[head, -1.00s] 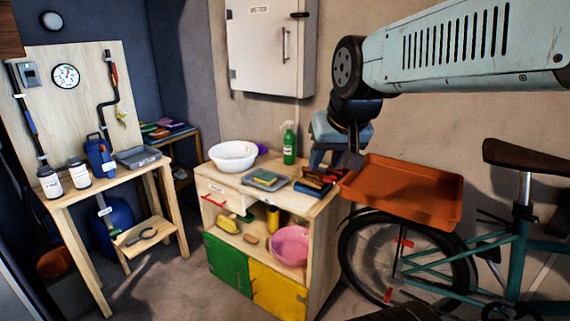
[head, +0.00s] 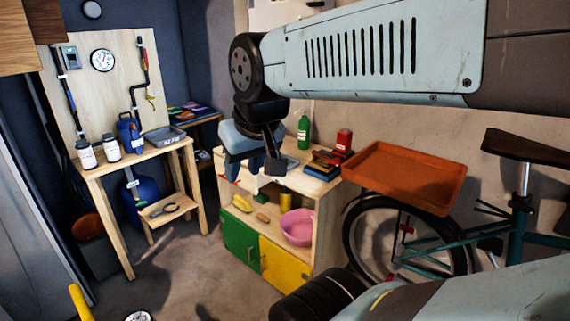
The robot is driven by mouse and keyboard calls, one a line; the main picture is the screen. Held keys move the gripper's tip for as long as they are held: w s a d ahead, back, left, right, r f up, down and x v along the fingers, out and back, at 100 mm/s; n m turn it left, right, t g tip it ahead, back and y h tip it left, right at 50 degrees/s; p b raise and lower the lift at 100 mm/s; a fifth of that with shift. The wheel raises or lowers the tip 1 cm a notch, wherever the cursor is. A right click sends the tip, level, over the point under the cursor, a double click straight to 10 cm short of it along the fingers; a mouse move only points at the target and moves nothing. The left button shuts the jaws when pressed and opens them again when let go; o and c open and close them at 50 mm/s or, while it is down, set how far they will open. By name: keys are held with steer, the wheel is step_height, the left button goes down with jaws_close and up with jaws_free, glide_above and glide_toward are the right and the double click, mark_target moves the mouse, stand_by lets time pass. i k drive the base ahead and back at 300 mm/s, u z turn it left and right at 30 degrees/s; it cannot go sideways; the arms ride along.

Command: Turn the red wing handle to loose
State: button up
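No handle can be told for certain as the red wing handle at this size. A slanted red bar (head: 237,181) shows on the front of the wooden cabinet (head: 322,210), partly behind my gripper. Small red parts (head: 406,230) also show at the bicycle's wheel.
An orange tray (head: 405,176) is above the bicycle wheel (head: 375,240). The workbench (head: 150,152) is left; floor between is mostly clear.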

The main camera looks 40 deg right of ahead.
mark_target(337, 162)
steer(key=u, duration=0.2)
steer(key=k, duration=1.1)
steer(key=z, duration=0.95)
steer(key=i, duration=1)
